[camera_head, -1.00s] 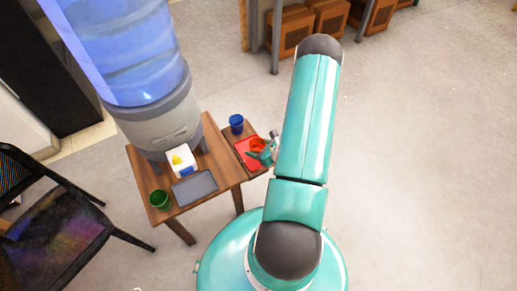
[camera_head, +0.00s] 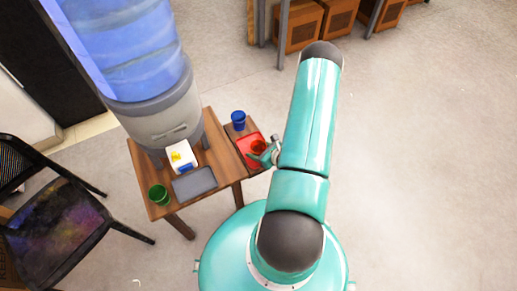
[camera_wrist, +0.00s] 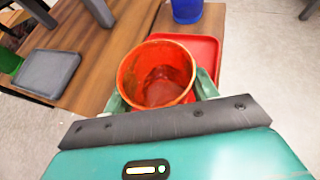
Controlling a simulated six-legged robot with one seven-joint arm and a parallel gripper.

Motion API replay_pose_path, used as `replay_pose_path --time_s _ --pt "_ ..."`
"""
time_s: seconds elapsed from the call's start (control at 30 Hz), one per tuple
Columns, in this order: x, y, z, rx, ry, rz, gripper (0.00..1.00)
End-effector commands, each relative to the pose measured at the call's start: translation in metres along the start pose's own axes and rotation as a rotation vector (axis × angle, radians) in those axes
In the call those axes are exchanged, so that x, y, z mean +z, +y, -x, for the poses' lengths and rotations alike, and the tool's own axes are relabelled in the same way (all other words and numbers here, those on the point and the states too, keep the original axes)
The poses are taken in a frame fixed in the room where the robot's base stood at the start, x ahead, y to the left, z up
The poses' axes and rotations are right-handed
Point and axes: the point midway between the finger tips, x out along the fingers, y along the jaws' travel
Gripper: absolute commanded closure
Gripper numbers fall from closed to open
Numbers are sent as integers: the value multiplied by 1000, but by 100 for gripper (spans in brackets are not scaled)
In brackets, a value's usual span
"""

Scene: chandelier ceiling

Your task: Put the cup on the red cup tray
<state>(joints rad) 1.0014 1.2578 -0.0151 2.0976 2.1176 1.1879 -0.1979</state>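The red cup (camera_wrist: 158,78) stands upright between the two fingers of my gripper (camera_wrist: 160,92) in the wrist view, and its open rim faces the camera. The fingers appear to press on both of its sides. The cup also shows in the head view (camera_head: 258,146), partly behind the gripper (camera_head: 265,153). The red cup tray (camera_head: 246,142) lies on the small wooden table under and around the cup; its rim also shows in the wrist view (camera_wrist: 207,48). Whether the cup's base touches the tray is hidden.
A blue cup (camera_head: 238,120) stands behind the tray. On the larger table (camera_head: 222,155) are a green cup (camera_head: 158,195), a grey tray (camera_head: 194,183), a white box (camera_head: 181,156) and a water dispenser (camera_head: 160,110). A chair (camera_head: 65,220) stands left. The right floor is clear.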

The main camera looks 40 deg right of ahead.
Motion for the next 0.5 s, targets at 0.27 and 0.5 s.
replay_pose_path --time_s 0.27,0.5 --pt "0 -1 0 1 0 0 22" --pt "3 -3 7 0 1 1 22"
